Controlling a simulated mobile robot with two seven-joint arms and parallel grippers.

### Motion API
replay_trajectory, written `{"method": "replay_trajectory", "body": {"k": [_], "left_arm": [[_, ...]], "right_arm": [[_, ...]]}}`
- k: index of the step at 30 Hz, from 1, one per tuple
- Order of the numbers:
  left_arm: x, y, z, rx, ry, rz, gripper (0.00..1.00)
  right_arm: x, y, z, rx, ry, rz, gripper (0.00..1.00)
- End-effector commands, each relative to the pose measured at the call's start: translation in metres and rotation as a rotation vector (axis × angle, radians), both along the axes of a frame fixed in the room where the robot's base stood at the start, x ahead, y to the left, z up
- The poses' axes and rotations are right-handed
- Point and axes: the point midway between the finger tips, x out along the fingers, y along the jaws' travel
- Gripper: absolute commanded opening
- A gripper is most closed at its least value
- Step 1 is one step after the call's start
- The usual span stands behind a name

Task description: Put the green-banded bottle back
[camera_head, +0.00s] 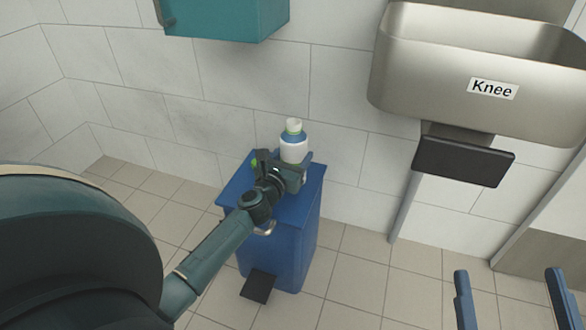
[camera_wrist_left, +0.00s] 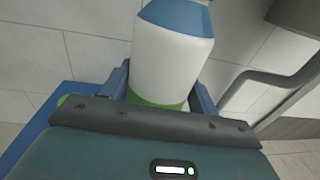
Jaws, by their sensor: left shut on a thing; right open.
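The bottle (camera_head: 293,149) is white with a blue shoulder and a pale cap with a green ring. It stands upright in my left gripper (camera_head: 291,168), which is shut on it above a blue bin (camera_head: 294,235). In the left wrist view the bottle (camera_wrist_left: 172,62) is between the two fingers of the left gripper (camera_wrist_left: 160,92), and a green band shows near its lower part. The bottle's base is hidden, so I cannot tell if it touches the bin top. My right gripper (camera_head: 510,292) is open and empty at the lower right.
A steel sink (camera_head: 430,85) marked "Knee" hangs on the wall at right, with a dark knee plate (camera_head: 465,161) below. A teal box (camera_head: 222,20) hangs above the bin. A black pedal (camera_head: 258,287) is at the bin's foot. Tiled floor right of the bin is clear.

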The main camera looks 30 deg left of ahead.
Motion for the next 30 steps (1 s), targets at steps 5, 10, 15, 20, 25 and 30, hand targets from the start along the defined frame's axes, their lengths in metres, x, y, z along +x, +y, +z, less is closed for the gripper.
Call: {"method": "replay_trajectory", "body": {"k": [5,10,15,20,25,30], "left_arm": [[0.000,0.000,-0.017,0.000,-0.001,0.001,0.20],[0.000,0.000,-0.015,0.001,-0.001,0.001,0.20],[0.000,0.000,-0.018,0.000,0.000,0.001,0.20],[0.000,0.000,-0.019,0.001,0.000,0.001,0.68],[0.000,0.000,-0.019,0.001,0.000,0.001,0.82],[0.000,0.000,-0.019,0.001,0.000,0.001,0.82]], "right_arm": [[0.005,-0.002,0.015,-0.013,-0.133,0.001,0.86],[0.005,-0.002,0.018,-0.014,-0.139,0.000,0.86],[0.005,-0.002,0.018,-0.015,-0.148,0.000,0.86],[0.005,-0.003,0.021,-0.017,-0.164,0.000,0.86],[0.005,-0.003,0.021,-0.017,-0.164,0.001,0.86],[0.006,-0.003,0.021,-0.018,-0.163,0.001,0.86]]}}
